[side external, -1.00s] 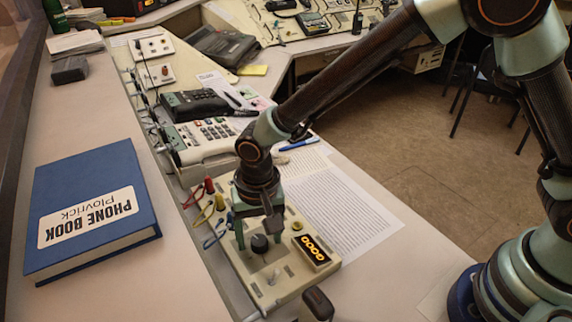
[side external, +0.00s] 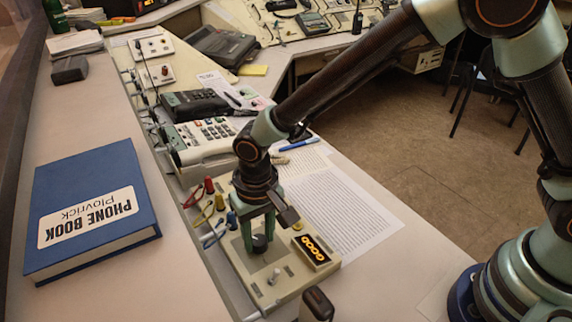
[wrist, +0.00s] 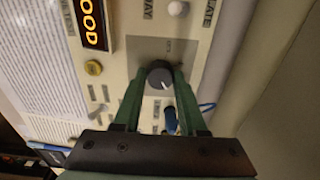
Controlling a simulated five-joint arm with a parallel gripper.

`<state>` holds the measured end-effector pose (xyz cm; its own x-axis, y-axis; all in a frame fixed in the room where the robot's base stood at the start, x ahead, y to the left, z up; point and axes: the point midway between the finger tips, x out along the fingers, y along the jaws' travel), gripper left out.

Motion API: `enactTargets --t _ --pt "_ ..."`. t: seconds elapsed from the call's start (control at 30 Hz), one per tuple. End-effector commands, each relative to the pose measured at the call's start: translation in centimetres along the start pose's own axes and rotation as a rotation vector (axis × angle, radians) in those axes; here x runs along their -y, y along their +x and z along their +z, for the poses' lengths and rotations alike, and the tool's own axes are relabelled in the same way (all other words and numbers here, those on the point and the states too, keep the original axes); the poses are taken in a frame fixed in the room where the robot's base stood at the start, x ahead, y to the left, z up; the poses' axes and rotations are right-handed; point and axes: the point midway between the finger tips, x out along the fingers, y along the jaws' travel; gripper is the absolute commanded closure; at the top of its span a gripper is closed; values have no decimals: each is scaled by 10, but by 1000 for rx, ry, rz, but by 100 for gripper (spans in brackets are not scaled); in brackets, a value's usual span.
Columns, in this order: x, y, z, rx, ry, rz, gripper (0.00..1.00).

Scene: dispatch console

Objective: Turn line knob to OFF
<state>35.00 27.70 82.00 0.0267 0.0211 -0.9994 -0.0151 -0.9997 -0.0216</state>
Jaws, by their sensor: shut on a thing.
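The line knob (side external: 260,244) is a dark round knob on the beige console panel (side external: 243,268). In the wrist view the knob (wrist: 160,75) sits on a grey plate, with a pale pointer mark toward the lower right. The small lettering by it is too blurred to read. My gripper (side external: 259,236) is down at the panel, with one green finger on each side of the knob. The wrist view shows my gripper (wrist: 159,80) shut on the knob, its fingertips against its sides.
A lit orange display (side external: 315,250) and a yellow button (side external: 298,226) are right of the knob. A pale toggle (side external: 273,276) stands in front. Red, yellow and blue plugs (side external: 220,202) with cables stand behind. A blue phone book (side external: 92,208) lies left; printed paper (side external: 340,210) lies right.

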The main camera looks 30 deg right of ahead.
Motion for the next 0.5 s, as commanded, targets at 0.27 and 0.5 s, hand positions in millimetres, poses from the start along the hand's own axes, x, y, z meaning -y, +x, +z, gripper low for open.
enactTargets --t 0.27,0.5 --pt "-2 0 0 15 -258 9 100" --pt "-3 0 -1 28 -485 13 100"
